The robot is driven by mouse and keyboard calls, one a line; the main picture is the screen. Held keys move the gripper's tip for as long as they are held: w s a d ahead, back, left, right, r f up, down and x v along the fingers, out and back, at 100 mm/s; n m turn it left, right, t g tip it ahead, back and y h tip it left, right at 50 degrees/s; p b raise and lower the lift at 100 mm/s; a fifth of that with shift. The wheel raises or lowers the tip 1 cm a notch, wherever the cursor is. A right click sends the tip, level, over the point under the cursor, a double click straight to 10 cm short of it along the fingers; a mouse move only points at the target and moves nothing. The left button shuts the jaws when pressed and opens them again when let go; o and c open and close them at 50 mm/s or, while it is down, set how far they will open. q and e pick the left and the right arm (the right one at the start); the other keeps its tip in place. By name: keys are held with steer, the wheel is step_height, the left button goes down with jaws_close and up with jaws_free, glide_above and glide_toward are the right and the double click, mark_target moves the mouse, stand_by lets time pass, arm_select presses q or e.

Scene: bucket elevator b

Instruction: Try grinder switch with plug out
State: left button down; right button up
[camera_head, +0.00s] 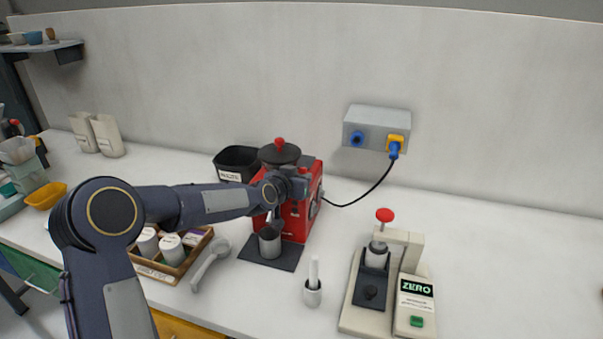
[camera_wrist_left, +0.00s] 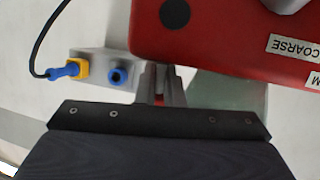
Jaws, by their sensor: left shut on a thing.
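The red grinder (camera_head: 297,215) stands on the bench with a dark hopper and red knob on top. Its red body (camera_wrist_left: 215,35) fills the upper right of the left wrist view. My left gripper (camera_head: 300,187) is at the grinder's upper side, shut on a small part there, apparently the switch, mostly hidden by the fingers (camera_wrist_left: 160,88). The blue plug (camera_head: 394,150) with its black cable is at the yellow fitting (camera_head: 397,140) of the grey wall box (camera_head: 377,118). The blue socket (camera_head: 357,139) beside it is empty. My right gripper is out of view.
A wooden box of jars (camera_head: 172,250) and a black bin (camera_head: 236,160) stand left.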

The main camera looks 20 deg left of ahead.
arm_select(q)
steer(key=shift+w+r, duration=0.1)
steer(key=shift+r, duration=0.35)
steer(key=c, duration=1.6)
jaws_free()
steer(key=shift+a, duration=0.1)
steer(key=shift+d+f, duration=0.1)
steer(key=shift+d, duration=0.15)
steer(key=shift+s+a, duration=0.25)
steer(key=shift+s, duration=0.05)
steer(key=shift+b+v, duration=1.4)
steer(key=shift+v, duration=2.2)
steer(key=shift+d, duration=0.2)
